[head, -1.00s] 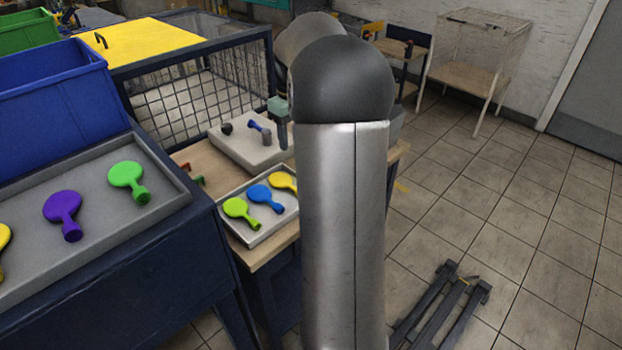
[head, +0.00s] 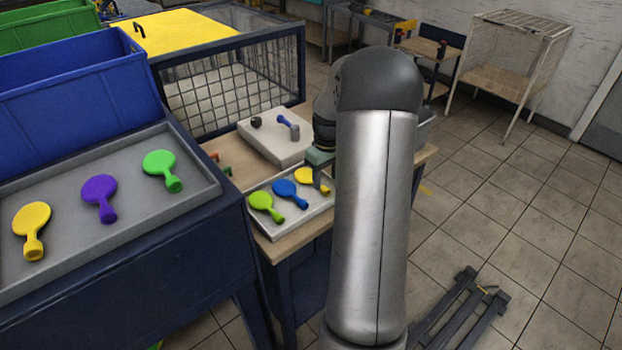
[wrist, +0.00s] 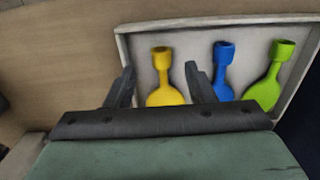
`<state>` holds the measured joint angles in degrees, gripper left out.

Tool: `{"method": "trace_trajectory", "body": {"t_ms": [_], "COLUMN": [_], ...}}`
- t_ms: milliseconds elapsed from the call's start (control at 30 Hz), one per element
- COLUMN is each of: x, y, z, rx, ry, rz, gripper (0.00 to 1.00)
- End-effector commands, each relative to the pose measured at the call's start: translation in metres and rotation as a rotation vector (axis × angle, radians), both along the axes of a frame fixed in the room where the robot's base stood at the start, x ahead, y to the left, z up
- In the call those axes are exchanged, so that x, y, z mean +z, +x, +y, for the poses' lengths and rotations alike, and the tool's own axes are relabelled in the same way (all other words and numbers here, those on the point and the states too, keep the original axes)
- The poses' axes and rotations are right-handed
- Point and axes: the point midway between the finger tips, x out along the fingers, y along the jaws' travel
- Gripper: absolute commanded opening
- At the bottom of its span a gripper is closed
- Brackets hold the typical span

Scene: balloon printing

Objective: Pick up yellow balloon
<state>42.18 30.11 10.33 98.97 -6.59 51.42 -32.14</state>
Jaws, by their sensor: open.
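A yellow balloon (head: 306,177) lies in a small white tray (head: 323,206) on the wooden table, partly hidden by my gripper and arm in the head view. In the wrist view, the yellow balloon (wrist: 162,80) shows between the two fingers of my gripper (wrist: 160,84), its neck pointing up in the picture. My gripper is open and empty; I cannot tell how far above the balloon it is. A second yellow balloon (head: 32,230) lies on the grey tray at left.
A blue balloon (wrist: 223,70) and a lime green balloon (wrist: 268,80) lie beside the yellow one in the white tray. A white platform (head: 272,142) with small parts stands behind it. The grey tray (head: 150,220) also holds purple and green balloons.

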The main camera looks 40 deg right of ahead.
Motion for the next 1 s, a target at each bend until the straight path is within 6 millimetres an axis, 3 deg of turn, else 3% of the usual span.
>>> {"method": "trace_trajectory", "body": {"t_ms": [233,500,533,667,1000], "x": [-0.034,-0.038,-0.038,-0.038,-0.038], "y": [0.002,0.002,0.002,0.002,0.002], "z": [0.003,0.002,0.002,0.002,0.002], "rx": [0.000,0.001,0.001,0.001,0.001], "ry": [0.003,0.001,0.001,0.001,0.000], "rz": [0.003,0.001,0.001,0.001,0.001], "gripper": [0.49,0.49,0.46,0.10,0.10]}}
